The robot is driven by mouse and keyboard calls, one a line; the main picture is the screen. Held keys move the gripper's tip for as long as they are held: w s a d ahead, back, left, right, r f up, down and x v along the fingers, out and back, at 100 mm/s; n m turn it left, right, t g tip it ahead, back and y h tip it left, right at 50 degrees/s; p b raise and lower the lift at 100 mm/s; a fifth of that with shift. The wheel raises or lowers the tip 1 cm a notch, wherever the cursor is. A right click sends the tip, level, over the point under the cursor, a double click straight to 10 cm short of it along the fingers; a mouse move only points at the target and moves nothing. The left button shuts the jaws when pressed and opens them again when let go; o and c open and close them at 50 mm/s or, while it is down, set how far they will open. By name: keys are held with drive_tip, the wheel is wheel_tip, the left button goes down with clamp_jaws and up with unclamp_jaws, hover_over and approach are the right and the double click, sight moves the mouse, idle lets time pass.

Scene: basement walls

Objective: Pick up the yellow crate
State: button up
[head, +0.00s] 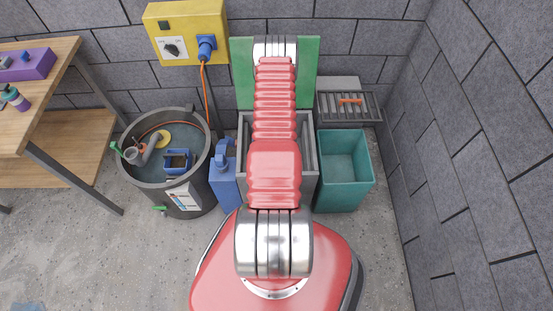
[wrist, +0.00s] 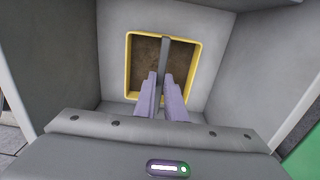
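The yellow crate (wrist: 129,66) shows in the wrist view as a rectangular yellow rim around a brown inside, low within a grey bin (wrist: 115,45). A grey bar (wrist: 165,52) runs across the middle of the crate. My gripper (wrist: 160,78) has two pale purple fingers over the near part of the crate, one on each side of the bar. The gap between them is narrow, and I cannot tell whether they touch the bar. In the head view my arm hides the crate and gripper; the grey bin (head: 308,145) shows on both sides of the arm.
A teal bin (head: 343,178) stands close right of the grey bin, beside the right wall. A blue canister (head: 224,182) and a round dark tub (head: 135,180) stand on the left. Green panels (head: 306,68) rise behind the bin. A wooden workbench (head: 50,85) is at far left.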

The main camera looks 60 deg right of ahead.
clamp_jaws()
idle(0.8)
drive_tip(key=shift+r, duration=0.1)
wheel_tip(320, 180, up, 10)
idle(0.8)
idle(0.6)
